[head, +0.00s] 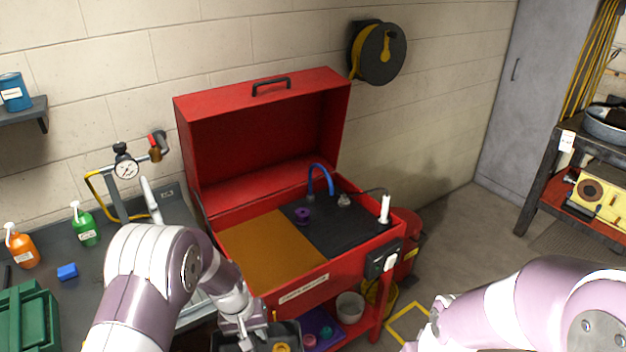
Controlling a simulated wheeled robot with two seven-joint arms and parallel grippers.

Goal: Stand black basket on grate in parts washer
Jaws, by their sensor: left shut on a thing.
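The red parts washer (318,277) stands against the wall with its lid (262,130) raised. Its sink holds a black grate (345,232) on the right and a flat tan-brown area (270,250) on the left. A small purple part (302,215) sits at the grate's back left corner. A black basket (293,329) shows at the bottom edge, cut off by the frame, with a yellow ring-like part in it. My left gripper (250,336) is shut on the basket, in front of and below the washer's front wall. My right arm is at lower right; its gripper is not clearly visible.
A blue hose (322,178) arches at the grate's back, and a white brush-like thing (385,208) stands at its right edge. A shelf below holds a pale bowl (350,306) and a purple tray (322,330). A bench with bottles (85,225) is at left.

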